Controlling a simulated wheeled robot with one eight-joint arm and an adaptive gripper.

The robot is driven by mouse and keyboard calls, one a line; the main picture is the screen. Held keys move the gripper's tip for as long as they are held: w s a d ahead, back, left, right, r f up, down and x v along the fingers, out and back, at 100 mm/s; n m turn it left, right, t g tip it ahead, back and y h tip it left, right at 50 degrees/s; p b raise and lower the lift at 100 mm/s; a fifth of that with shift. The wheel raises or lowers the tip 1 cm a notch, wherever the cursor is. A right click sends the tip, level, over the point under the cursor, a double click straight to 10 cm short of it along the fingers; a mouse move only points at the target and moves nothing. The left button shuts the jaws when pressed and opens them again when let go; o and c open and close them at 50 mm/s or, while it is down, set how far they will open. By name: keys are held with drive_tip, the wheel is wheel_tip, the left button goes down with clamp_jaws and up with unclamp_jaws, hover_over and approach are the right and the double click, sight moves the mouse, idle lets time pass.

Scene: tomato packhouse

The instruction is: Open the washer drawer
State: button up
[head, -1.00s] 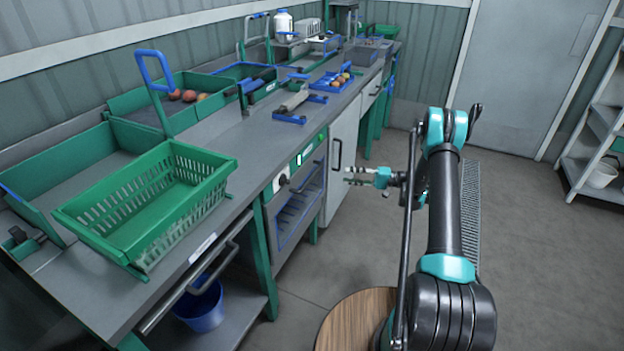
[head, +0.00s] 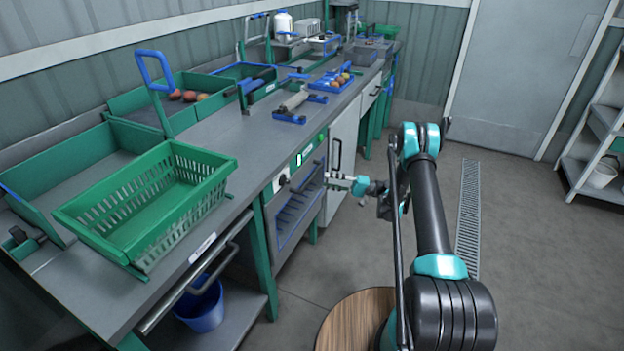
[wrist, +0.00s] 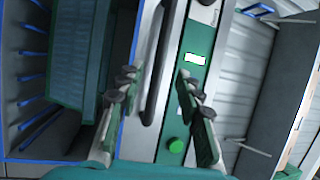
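The washer (head: 293,205) stands under the counter, with a green control panel (head: 308,152) above a blue-edged see-through front. The drawer looks shut. Its dark bar handle (head: 307,178) runs below the panel. My gripper (head: 334,177) is in front of the washer's right part, pointing at it. In the wrist view my gripper (wrist: 157,88) is open, and the handle (wrist: 153,75) shows between its two fingers. The fingers do not visibly grip it; the gap in depth is hard to judge. The panel (wrist: 198,60) with its lit display and green button lies behind the right finger.
A white cabinet door (head: 342,150) with a dark handle is right of the washer. A green basket (head: 150,205) sits on the counter (head: 235,150). A blue bucket (head: 200,305) stands on a low shelf.

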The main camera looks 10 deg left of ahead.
sight(312, 176)
drive_tip(key=a, duration=0.3)
drive_tip(key=a+r, duration=0.1)
drive_tip(key=a, duration=0.3)
drive_tip(key=shift+s+a+r, duration=0.2)
clamp_jaws()
